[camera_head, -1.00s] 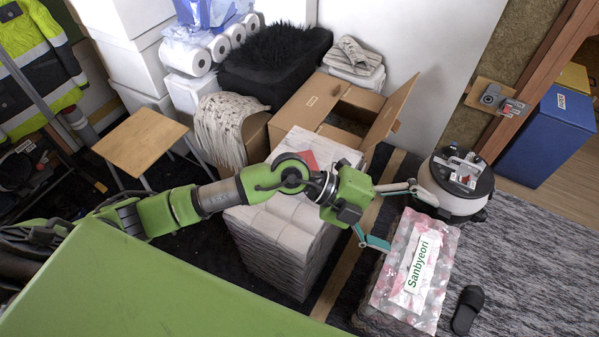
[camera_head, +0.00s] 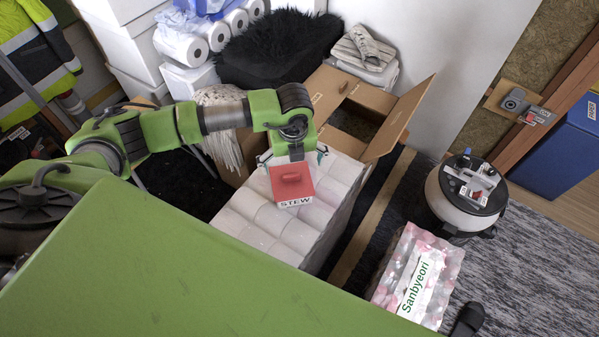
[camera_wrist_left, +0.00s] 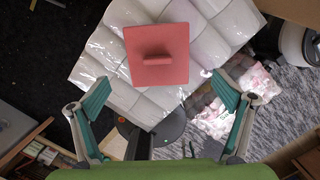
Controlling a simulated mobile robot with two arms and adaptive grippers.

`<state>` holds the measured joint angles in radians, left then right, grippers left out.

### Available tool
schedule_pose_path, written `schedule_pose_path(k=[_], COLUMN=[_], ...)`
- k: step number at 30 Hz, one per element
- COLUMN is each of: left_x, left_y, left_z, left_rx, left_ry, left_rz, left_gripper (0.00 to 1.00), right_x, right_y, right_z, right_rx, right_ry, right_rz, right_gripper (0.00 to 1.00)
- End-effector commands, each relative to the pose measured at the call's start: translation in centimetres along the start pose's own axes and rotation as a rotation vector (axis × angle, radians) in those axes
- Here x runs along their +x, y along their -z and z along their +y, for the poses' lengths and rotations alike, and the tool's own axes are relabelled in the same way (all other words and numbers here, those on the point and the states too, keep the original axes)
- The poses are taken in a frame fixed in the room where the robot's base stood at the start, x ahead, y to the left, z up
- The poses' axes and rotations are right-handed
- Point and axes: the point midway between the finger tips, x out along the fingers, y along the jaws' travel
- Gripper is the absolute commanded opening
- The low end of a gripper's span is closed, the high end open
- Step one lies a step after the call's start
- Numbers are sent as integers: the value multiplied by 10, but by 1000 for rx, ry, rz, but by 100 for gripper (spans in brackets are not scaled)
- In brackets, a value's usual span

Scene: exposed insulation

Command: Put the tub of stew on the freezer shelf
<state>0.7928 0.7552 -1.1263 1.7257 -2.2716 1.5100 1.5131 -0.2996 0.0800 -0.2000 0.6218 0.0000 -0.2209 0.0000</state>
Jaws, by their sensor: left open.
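The tub of stew (camera_head: 293,183) has a red lid with a raised handle and a white front marked STEW. It sits on top of a stack of white wrapped packs (camera_head: 255,220). My left gripper (camera_head: 293,156) is open and empty, right at the tub in the head view. In the left wrist view the red lid (camera_wrist_left: 157,55) lies beyond the open fingers (camera_wrist_left: 160,88), roughly centred between them and apart from both. The freezer shelf is not in view. My right gripper is not in view.
An open cardboard box (camera_head: 395,125) stands behind the stack, its flap raised. A round white and black appliance (camera_head: 447,212) and a Sanbyeori pack (camera_head: 443,262) stand to the right. A dark slipper (camera_head: 467,320) lies nearby. Striped floor shows between stack and appliance.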

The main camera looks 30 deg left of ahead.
Motion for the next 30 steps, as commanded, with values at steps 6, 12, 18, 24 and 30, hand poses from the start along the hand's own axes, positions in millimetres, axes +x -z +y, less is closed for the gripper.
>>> schedule_pose_path(k=[6, 12, 18, 24, 30], left_x=[13, 46, 78, 89, 107], left_y=[-1, 0, 0, -1, -1], left_z=[2, 2, 2, 1, 2], left_rx=[-2, -1, -1, -1, 0], left_ry=[-6, -6, -5, -4, -5], left_rz=[-3, -2, -2, -2, -2], left_gripper=[94, 94, 94, 94, 94], right_x=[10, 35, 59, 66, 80], right_y=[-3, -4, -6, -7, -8], right_z=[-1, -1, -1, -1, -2], right_rx=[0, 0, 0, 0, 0], right_ry=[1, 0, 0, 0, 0], right_rz=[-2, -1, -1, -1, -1], right_gripper=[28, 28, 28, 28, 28])
